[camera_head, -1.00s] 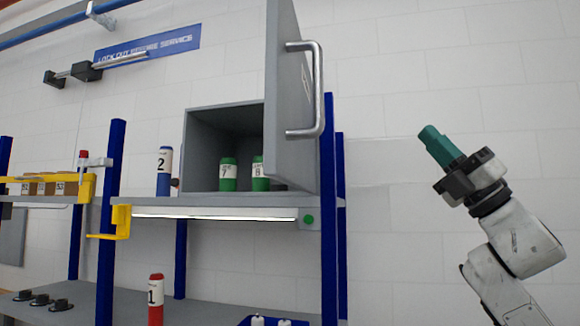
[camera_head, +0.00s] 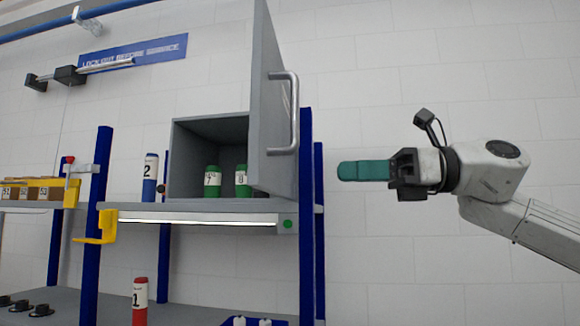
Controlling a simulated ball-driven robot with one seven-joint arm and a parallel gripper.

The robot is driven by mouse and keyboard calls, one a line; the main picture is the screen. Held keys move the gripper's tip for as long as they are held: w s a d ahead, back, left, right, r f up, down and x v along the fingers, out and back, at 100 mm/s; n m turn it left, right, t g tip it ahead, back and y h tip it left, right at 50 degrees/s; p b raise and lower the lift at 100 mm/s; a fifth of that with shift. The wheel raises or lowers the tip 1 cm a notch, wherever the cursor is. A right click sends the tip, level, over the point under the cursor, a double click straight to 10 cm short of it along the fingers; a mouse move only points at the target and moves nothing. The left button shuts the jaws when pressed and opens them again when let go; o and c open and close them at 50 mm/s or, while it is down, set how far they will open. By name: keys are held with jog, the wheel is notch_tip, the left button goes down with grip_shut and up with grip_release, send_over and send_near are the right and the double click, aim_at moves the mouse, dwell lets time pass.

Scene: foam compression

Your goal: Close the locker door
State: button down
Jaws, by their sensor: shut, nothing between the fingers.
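The grey locker (camera_head: 185,158) stands on the upper shelf with its door (camera_head: 267,70) swung open toward me on the right side. A silver bar handle (camera_head: 295,112) is fixed on the door's outer face. Two green canisters (camera_head: 212,181) (camera_head: 242,181) with white labels stand inside the locker; part of the inside is hidden by the door. My gripper (camera_head: 342,171) has green fingers, shut and empty, pointing left. It is right of the door and handle, apart from both in the picture.
The shelf (camera_head: 190,206) carries a blue canister marked 2 (camera_head: 150,178) left of the locker. A red canister marked 1 (camera_head: 140,300) stands on the lower surface. A blue post (camera_head: 306,215) rises below the door. Bare wall shows around my gripper.

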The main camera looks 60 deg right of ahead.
aim_at(271, 173)
jog(key=p+x, duration=0.3)
jog(key=x, duration=0.6)
jog(key=shift+r, duration=0.1)
jog(key=shift+w+a, duration=0.2)
jog(key=shift+w, duration=0.2)
jog(key=shift+w, duration=0.1)
